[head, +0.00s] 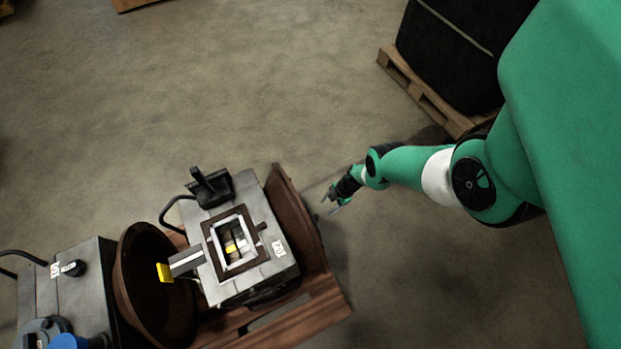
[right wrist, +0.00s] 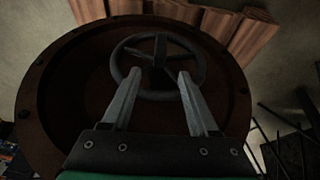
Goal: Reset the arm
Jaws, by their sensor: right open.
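My right gripper (head: 335,203) reaches in from the right in the head view, at the end of my green arm. It is apart from the grey box-shaped machine (head: 207,273) and just right of the wooden pallet's (head: 331,303) edge. In the right wrist view the right gripper (right wrist: 156,78) has its two grey fingers spread with nothing between them. Beyond the fingertips is a dark handwheel (right wrist: 191,50) on a round, rust-brown drum-like part (right wrist: 60,90). My left gripper does not show.
A rusty bowl-shaped part (head: 128,275) with a yellow block (head: 164,272) in front of it stands left of the machine. Another grey unit (head: 85,290) is at the far left. A dark covered load (head: 455,45) sits on a pallet (head: 425,95) at the top right. The floor between is clear.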

